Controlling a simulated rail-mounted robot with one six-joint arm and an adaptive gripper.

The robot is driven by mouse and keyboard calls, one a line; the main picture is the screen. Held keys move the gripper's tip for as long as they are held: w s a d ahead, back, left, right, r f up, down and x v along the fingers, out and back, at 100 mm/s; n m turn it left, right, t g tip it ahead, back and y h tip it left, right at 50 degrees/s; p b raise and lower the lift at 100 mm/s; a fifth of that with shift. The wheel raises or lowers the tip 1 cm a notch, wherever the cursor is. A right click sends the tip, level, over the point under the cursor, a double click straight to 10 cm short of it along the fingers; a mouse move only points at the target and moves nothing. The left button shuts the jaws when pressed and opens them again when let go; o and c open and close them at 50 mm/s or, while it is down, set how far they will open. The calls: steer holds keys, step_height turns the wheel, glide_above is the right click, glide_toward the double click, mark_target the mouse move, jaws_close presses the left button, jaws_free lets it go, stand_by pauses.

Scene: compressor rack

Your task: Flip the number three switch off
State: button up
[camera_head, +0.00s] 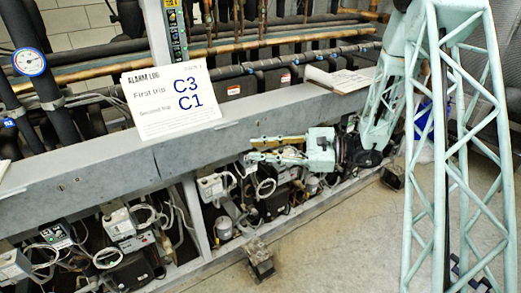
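My gripper (254,149) is pale green and reaches in from the right, pointing left along the front of the grey rack beam (95,168). Its two fingers are apart with nothing seen between them. Small grey control boxes sit on the compressors below the beam: one (213,187) just lower left of the gripper, one (118,223) further left, and a dark-faced one (56,235) beyond that. Another box (14,265) is at the far left edge. I cannot make out switch numbers or lever positions. Units behind and below my gripper are partly hidden.
An alarm log card (171,101) on the beam reads first trip C3, second trip C1. A booklet (338,79) lies further right. Pipes and a round gauge (29,62) are behind. Loose cables (266,187) hang near the gripper. The floor (330,240) in front is mostly clear.

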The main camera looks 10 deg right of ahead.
steer(key=shift+s+a+r, duration=0.1)
steer(key=shift+s+r, duration=0.1)
steer(key=shift+s, duration=0.1)
steer(key=shift+r, duration=0.1)
stand_by(0.3)
steer(key=s+a+r+n+g+h+b, duration=0.1)
steer(key=s+a+r+n+g+h, duration=0.25)
steer(key=s, duration=0.75)
steer(key=s+a+r+n+g+h, duration=0.1)
steer(key=s+a+r+n+g, duration=0.2)
steer(key=s+r+n, duration=0.5)
steer(key=s+d+h+b, duration=0.1)
steer(key=s+d+h, duration=0.25)
steer(key=s, duration=1.05)
steer(key=s+d+r+n+t+h+b, duration=0.2)
steer(key=s+d+n+t+h, duration=0.3)
steer(key=s+d, duration=0.5)
steer(key=shift+s+d+r+h, duration=0.3)
steer(key=shift+d+r+h, duration=0.3)
steer(key=shift+d+h, duration=0.75)
